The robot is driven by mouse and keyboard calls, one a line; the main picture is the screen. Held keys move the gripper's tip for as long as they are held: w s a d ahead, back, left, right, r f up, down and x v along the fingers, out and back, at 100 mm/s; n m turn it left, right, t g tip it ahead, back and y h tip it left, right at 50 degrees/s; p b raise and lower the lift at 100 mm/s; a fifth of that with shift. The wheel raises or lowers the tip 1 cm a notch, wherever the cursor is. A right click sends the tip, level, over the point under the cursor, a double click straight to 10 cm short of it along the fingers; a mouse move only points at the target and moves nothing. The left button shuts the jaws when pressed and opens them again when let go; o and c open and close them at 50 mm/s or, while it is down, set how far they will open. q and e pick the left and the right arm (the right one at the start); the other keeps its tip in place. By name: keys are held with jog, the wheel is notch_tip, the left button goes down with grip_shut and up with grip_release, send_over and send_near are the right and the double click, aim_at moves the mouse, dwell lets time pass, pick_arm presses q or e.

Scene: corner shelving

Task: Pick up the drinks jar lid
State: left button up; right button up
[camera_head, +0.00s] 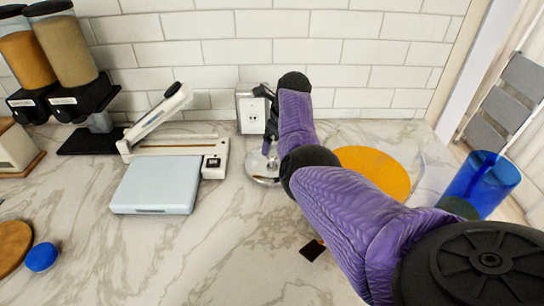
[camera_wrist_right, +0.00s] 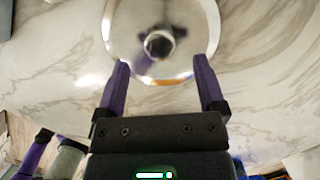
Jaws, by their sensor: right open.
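The drinks jar lid appears to be the round, shiny silver lid (camera_head: 262,180) with a knob, lying on the marble counter in the head view, partly hidden by my right gripper. In the right wrist view the silver lid (camera_wrist_right: 120,25) is at the top, with its dark-centred knob (camera_wrist_right: 158,42) between the lines of the two fingers. My right gripper (camera_wrist_right: 160,64) is open and empty, its purple fingers apart with their tips near the lid's lower rim. In the head view, my right gripper (camera_head: 269,138) is above the lid.
A pale blue flat box (camera_head: 158,185) and a white lever device (camera_head: 160,120) stand left of the lid. An orange disc (camera_head: 375,168) and a blue cylinder (camera_head: 482,182) are on the right. The front-middle counter is mostly clear.

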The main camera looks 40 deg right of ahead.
aim_at(273, 153)
jog(key=b+x, duration=0.3)
jog(key=x, duration=0.2)
jog(key=shift+f, duration=0.1)
jog(key=shift+c, duration=0.2)
grip_shut()
